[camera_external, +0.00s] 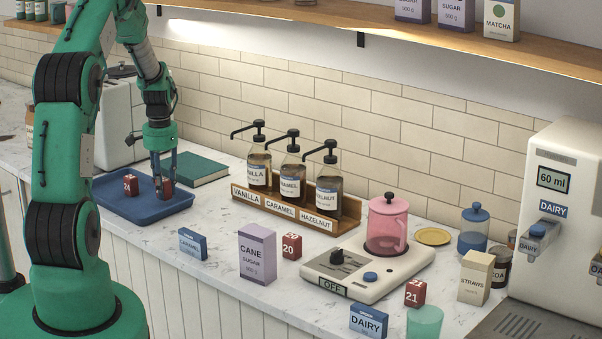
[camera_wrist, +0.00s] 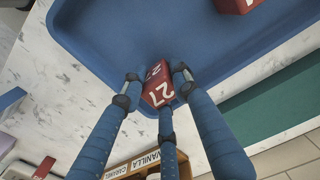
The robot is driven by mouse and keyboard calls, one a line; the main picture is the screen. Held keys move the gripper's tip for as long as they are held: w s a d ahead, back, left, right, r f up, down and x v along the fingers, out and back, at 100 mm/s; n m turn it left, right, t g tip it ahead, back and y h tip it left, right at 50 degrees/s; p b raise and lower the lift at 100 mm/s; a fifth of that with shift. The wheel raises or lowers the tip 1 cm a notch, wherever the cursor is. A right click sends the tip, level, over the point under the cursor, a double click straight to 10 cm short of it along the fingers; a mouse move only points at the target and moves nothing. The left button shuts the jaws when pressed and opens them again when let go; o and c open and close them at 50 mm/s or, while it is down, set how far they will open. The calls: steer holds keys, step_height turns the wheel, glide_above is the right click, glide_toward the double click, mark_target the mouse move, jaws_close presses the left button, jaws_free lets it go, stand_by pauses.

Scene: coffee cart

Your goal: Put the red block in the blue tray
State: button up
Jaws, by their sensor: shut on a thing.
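My gripper (camera_external: 163,182) is low over the blue tray (camera_external: 150,211), shut on a red block (camera_external: 168,188) marked 27. In the wrist view the held block (camera_wrist: 158,92) sits between my blue fingers, over the near part of the tray (camera_wrist: 120,38). I cannot tell whether the block touches the tray floor. Another red block (camera_external: 130,184) stands inside the tray to the left; part of it shows at the top of the wrist view (camera_wrist: 236,4). Two more red blocks, marked 20 (camera_external: 291,246) and 21 (camera_external: 415,293), stand on the counter.
A green book (camera_external: 195,169) lies just behind the tray at the right. The syrup bottle rack (camera_external: 290,212) stands to its right. A blue box (camera_external: 192,243) and a purple cane sugar box (camera_external: 257,254) are in front. The wall is close behind.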

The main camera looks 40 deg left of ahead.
steer(key=shift+f, duration=0.75)
steer(key=shift+f, duration=0.15)
steer(key=o, duration=1.1)
steer(key=shift+o, duration=0.2)
step_height(320, 180, up, 12)
steer(key=shift+d+r+p, duration=0.1)
steer(key=shift+r+p, duration=0.05)
steer(key=shift+p, duration=0.4)
